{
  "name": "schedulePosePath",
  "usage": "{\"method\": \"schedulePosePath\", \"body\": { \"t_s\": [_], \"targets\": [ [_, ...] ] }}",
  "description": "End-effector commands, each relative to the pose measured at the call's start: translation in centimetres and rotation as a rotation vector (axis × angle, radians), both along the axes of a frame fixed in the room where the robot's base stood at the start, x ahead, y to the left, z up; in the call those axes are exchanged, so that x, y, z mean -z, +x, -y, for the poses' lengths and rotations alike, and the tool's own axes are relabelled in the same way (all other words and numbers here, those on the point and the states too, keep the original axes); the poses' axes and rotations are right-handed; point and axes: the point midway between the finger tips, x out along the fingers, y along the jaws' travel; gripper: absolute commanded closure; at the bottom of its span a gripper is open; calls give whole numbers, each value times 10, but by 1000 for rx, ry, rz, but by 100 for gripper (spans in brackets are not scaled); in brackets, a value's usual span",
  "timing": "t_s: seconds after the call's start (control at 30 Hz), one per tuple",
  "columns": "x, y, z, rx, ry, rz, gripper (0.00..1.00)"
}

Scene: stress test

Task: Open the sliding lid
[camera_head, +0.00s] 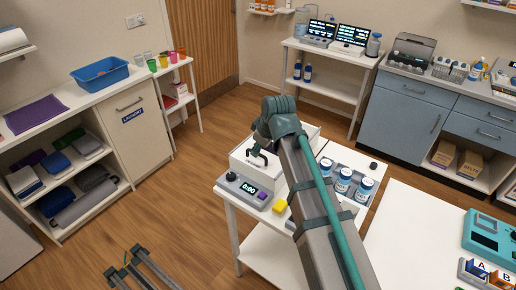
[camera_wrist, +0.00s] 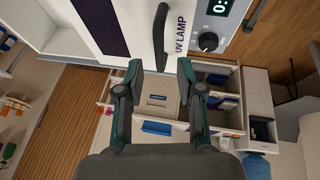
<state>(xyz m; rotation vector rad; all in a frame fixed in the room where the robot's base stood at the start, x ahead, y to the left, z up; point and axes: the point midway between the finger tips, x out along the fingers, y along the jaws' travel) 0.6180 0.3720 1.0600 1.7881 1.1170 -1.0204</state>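A white box-shaped device (camera_head: 240,160) stands on a white table in the head view, partly hidden by my arm. Its white lid (camera_wrist: 134,22) fills the top of the wrist view, with the words "UV LAMP", a dark panel on its left and a black bar handle (camera_wrist: 160,38). The handle also shows in the head view (camera_head: 258,158). My gripper (camera_wrist: 159,70) is open and empty, its two fingers apart. The handle's lower end lies between and just beyond the fingertips in the wrist view. I cannot tell the depth gap.
The device's front has a display reading 0:00 (camera_head: 250,187) and a knob (camera_wrist: 208,41). A white table (camera_head: 412,222) with a teal device stands at right.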

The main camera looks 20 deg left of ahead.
Motion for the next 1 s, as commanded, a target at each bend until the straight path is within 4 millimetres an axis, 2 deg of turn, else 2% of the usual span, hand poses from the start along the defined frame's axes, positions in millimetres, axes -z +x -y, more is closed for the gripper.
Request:
{"method": "schedulePosePath", "body": {
  "t_s": [0.3,0.63,0.67,0.87,1.0],
  "targets": [
    [23,8,-8,0,-1,0,63],
    [25,8,-8,0,0,1,63],
    [25,8,-8,0,0,1,64],
    [25,8,-8,0,0,1,98],
    [25,8,-8,0,0,0,100]
  ]
}}
